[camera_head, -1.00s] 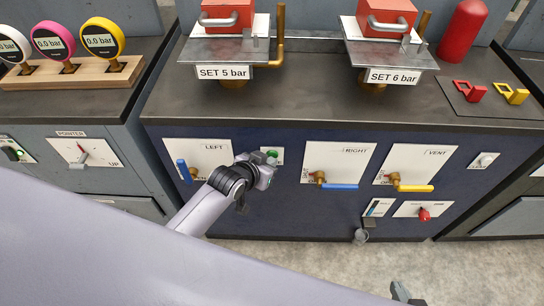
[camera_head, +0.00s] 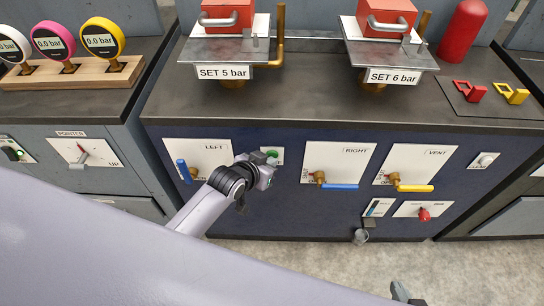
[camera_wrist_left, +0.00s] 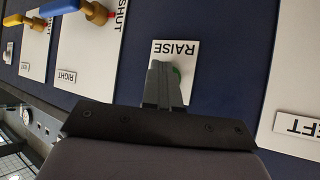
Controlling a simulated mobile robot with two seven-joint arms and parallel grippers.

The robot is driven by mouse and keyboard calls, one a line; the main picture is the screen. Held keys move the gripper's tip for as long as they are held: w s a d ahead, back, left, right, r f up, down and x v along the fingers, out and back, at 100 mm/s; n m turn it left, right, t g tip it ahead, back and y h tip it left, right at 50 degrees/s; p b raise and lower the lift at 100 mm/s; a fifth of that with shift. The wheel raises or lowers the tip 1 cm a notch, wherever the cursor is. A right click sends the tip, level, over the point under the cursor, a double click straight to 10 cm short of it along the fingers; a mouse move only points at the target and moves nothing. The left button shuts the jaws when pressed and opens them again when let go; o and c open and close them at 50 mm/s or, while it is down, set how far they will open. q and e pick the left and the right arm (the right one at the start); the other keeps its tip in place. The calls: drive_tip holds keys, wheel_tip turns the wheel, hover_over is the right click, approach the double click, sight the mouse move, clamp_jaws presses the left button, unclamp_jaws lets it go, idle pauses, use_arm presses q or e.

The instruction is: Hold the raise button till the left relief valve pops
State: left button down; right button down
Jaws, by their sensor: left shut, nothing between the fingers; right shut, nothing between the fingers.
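My left gripper (camera_head: 268,165) is shut and empty at the RAISE plate on the blue cabinet front. The button (camera_head: 271,153) partly shows in the head view. The left relief valve, with a red cap (camera_head: 228,12) and a "SET 5 bar" label (camera_head: 223,72), stands on the cabinet top; its cap sits down on the plate. My right gripper (camera_head: 408,294) is shut at the bottom edge, mostly cut off.
A second valve with a red cap (camera_head: 387,15) is labelled "SET 6 bar". Gauges (camera_head: 101,40) at the left read 0.0 bar. The blue left handle (camera_head: 183,170) is upright; the blue right handle (camera_head: 340,186) and yellow vent handle (camera_head: 416,188) lie level.

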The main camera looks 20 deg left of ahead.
idle(0.9)
use_arm(q)
drive_tip(key=shift+s+d+p, duration=0.25)
drive_tip(key=shift+s+p, duration=0.45)
drive_tip(key=shift+s, duration=0.2)
drive_tip(key=s+p, duration=0.1)
drive_tip(key=s, duration=0.1)
drive_tip(key=s+d+p, duration=0.1)
drive_tip(key=s+p, duration=0.1)
drive_tip(key=shift+s+d, duration=0.2)
drive_tip(key=shift+s, duration=0.2)
drive_tip(key=shift+s, duration=0.1)
